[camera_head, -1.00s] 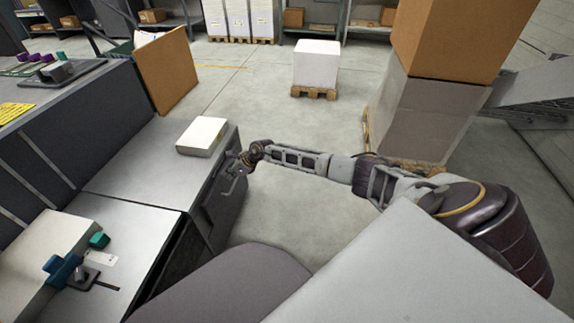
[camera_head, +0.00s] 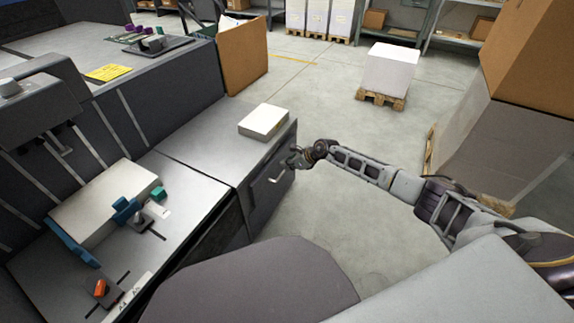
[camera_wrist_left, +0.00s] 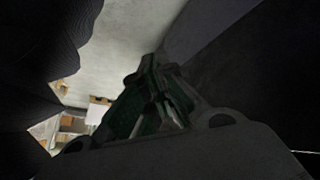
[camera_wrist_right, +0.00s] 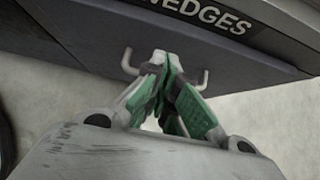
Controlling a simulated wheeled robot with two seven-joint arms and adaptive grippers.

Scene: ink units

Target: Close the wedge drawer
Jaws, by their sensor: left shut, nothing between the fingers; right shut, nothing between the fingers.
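The wedge drawer's dark front (camera_head: 263,200) is in the cabinet side below the grey top, with a pale bar handle (camera_head: 277,174). In the right wrist view its front (camera_wrist_right: 85,40) shows near a label (camera_wrist_right: 215,20) reading "EDGES", its first letter cut or blurred. My right gripper (camera_head: 290,160) is shut and empty, its green-padded tips (camera_wrist_right: 165,65) at the front between the two visible handle ends (camera_wrist_right: 206,78). Contact cannot be told. The drawer looks nearly flush; any small gap is hidden. My left gripper (camera_wrist_left: 160,85) is shut and empty, outside the head view.
A white paper stack (camera_head: 264,121) lies on the cabinet top above the drawer. A larger paper stack (camera_head: 105,200) with blue and teal guides is at left. An upright brown board (camera_head: 243,55) stands behind. Open floor (camera_head: 350,125) lies right of the cabinet.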

